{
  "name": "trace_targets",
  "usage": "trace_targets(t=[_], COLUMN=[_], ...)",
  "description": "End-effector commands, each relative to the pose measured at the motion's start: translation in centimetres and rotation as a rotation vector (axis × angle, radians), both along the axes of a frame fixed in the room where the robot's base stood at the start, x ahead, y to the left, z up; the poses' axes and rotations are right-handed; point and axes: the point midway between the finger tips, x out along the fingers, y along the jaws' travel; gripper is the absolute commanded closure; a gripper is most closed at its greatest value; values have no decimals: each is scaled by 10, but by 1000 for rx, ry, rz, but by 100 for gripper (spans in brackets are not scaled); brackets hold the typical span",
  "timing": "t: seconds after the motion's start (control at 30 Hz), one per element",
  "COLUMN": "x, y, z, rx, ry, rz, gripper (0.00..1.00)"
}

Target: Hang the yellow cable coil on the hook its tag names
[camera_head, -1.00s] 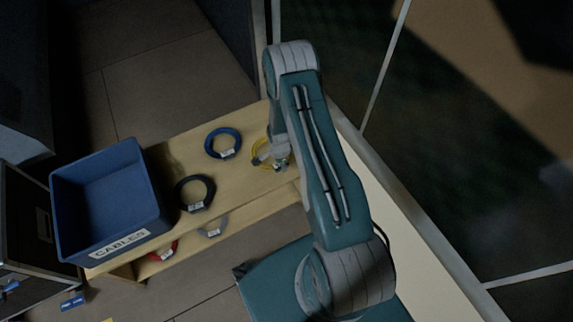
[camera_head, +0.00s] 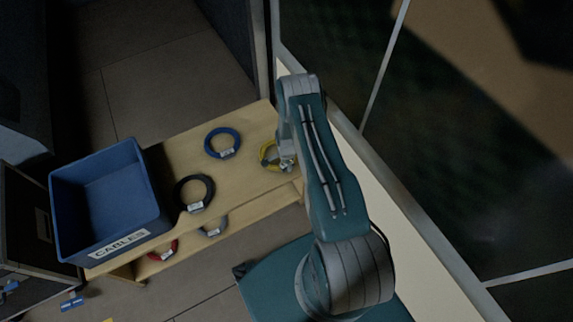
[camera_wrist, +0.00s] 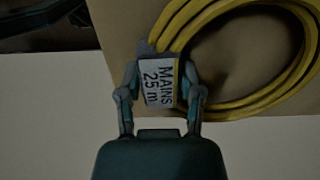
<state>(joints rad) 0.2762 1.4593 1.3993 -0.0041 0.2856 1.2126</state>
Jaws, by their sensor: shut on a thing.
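The yellow cable coil (camera_head: 267,154) lies at the right end of the wooden bench, partly hidden by my arm in the head view. In the wrist view the yellow coil (camera_wrist: 252,103) fills the upper right, and its white tag (camera_wrist: 158,82) reads "MAINS 25 m". My gripper (camera_wrist: 160,92) is shut on the coil at its tag, one finger on each side. In the head view my gripper (camera_head: 286,164) is small and at the coil's right side. Whether the coil is lifted off the bench cannot be told. No hook is clearly seen.
A blue bin (camera_head: 112,200) labelled "CABLES" stands at the bench's left end. A blue coil (camera_head: 222,143) and a black coil (camera_head: 194,193) lie on the bench top (camera_head: 180,150). Red (camera_head: 163,251) and grey (camera_head: 213,226) coils show lower, at the front. A glazed wall runs along the right.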

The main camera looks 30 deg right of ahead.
Motion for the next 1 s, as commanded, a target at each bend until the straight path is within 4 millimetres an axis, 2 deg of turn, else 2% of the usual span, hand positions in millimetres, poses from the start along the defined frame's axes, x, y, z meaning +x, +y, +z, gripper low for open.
trace_targets(t=[0.07, 0.1, 0.13, 0.17, 0.63, 1.0], x=[1, 0, 0, 0, 0, -2], y=[0, 0, 0, 0, 0, 3], z=[-1, -1, -1, -1, -4, 57], rx=[-1, 0, 0, 0, 0, -1], ry=[-2, 0, 0, 0, 0, -2], rz=[0, 0, 0, 0, 0, 0], gripper=[100, 39, 25, 17, 17, 17])
